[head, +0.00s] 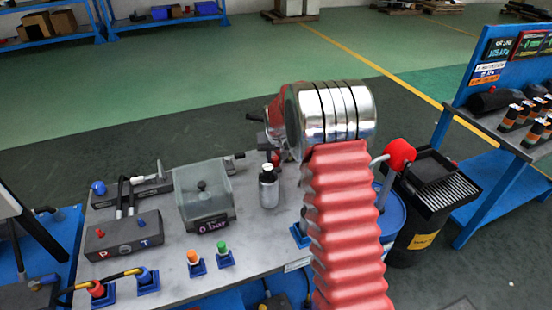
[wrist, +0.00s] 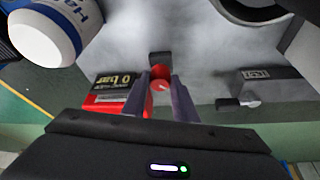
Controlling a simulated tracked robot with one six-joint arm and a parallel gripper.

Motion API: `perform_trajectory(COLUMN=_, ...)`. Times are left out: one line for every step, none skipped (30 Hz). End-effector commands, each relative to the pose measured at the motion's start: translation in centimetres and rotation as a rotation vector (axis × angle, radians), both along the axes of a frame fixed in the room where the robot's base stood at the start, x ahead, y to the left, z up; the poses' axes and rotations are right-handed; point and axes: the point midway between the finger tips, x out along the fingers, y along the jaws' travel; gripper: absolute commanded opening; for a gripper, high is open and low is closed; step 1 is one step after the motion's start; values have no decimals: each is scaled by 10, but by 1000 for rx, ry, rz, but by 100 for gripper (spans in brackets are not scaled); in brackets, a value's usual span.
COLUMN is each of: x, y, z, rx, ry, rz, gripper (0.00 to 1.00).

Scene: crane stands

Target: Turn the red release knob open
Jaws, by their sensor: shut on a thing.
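The red release knob (wrist: 160,72) shows in the wrist view between the two fingers of my gripper (wrist: 160,92). The fingers are closed around it, one on each side. A pale mark shows on its near face. A dark block (wrist: 161,58) sits just behind the knob. The knob is not visible in the head view, where my arm, with its red bellows and silver joint, covers the middle and hides most of my gripper.
In the head view, the grey bench (head: 150,258) holds a clear-covered box (head: 203,190), a silver bottle (head: 268,188) and capped fittings. A blue drum (head: 392,222) stands right.

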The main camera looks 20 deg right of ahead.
Motion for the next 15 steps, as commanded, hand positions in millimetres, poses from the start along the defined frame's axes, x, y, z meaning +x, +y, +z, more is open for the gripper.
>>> perform_trajectory(x=0, y=1, z=0, rx=0, ry=0, rz=-23, gripper=4)
perform_trajectory(x=0, y=1, z=0, rx=-1, ry=0, rz=-38, gripper=4)
perform_trajectory(x=0, y=2, z=0, rx=0, ry=0, rz=-60, gripper=4)
perform_trajectory(x=0, y=2, z=0, rx=-1, ry=0, rz=-74, gripper=4)
perform_trajectory(x=0, y=2, z=0, rx=0, ry=0, rz=-89, gripper=4)
perform_trajectory(x=0, y=2, z=0, rx=-1, ry=0, rz=-108, gripper=4)
perform_trajectory(x=1, y=2, z=0, rx=-1, ry=0, rz=-121, gripper=4)
perform_trajectory(x=1, y=2, z=0, rx=0, ry=0, rz=-132, gripper=4)
perform_trajectory(x=1, y=2, z=0, rx=-1, ry=0, rz=-147, gripper=4)
perform_trajectory(x=1, y=2, z=0, rx=0, ry=0, rz=-158, gripper=4)
perform_trajectory(x=1, y=2, z=0, rx=0, ry=0, rz=-168, gripper=4)
perform_trajectory(x=1, y=2, z=0, rx=0, ry=0, rz=-180, gripper=4)
perform_trajectory(x=1, y=2, z=0, rx=0, ry=1, rz=-186, gripper=4)
perform_trajectory(x=1, y=2, z=0, rx=0, ry=1, rz=-194, gripper=4)
perform_trajectory(x=1, y=2, z=0, rx=0, ry=1, rz=-201, gripper=4)
